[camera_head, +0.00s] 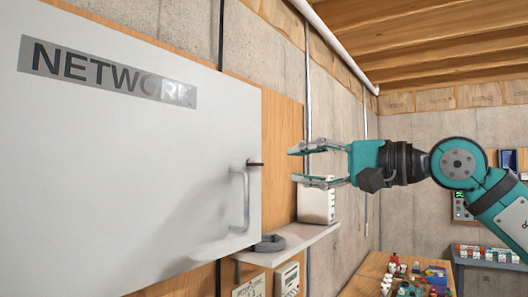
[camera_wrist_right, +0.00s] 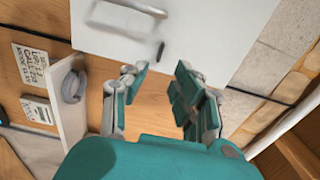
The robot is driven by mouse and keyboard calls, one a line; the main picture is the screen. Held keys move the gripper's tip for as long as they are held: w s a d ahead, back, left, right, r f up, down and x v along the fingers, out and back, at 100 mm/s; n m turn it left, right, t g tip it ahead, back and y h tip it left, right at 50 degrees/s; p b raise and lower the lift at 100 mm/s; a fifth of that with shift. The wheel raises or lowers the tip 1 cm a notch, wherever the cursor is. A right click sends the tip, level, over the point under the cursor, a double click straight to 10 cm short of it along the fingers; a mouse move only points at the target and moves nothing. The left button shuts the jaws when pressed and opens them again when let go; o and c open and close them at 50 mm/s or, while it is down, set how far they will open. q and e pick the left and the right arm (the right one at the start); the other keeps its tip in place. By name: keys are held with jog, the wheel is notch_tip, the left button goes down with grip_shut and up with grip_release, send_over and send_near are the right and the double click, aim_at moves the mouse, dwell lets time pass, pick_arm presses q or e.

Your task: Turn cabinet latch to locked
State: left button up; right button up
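The large white cabinet door (camera_head: 120,150) is marked NETWORK and fills the left of the head view. The small dark latch (camera_head: 255,164) sits at its right edge and sticks out roughly level towards the right. It also shows in the right wrist view (camera_wrist_right: 160,51), on the white door near its edge. My right gripper (camera_head: 294,166) is open and empty, just right of the latch and apart from it. In the right wrist view its fingers (camera_wrist_right: 159,75) point towards the latch, which lies beyond the gap. My left gripper is not in view.
A grey pull handle (camera_head: 245,201) stands out below the latch. Under the gripper, a narrow shelf (camera_head: 300,236) holds a dark coil (camera_head: 269,243) and a white box (camera_head: 317,203). A wooden table (camera_head: 366,276) with small items stands at the lower right.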

aim_at(260, 164)
jog(key=p+x, duration=0.3)
jog(key=x, duration=0.5)
jog(key=shift+w+a+p, duration=0.2)
jog(key=shift+p, duration=0.15)
grip_shut()
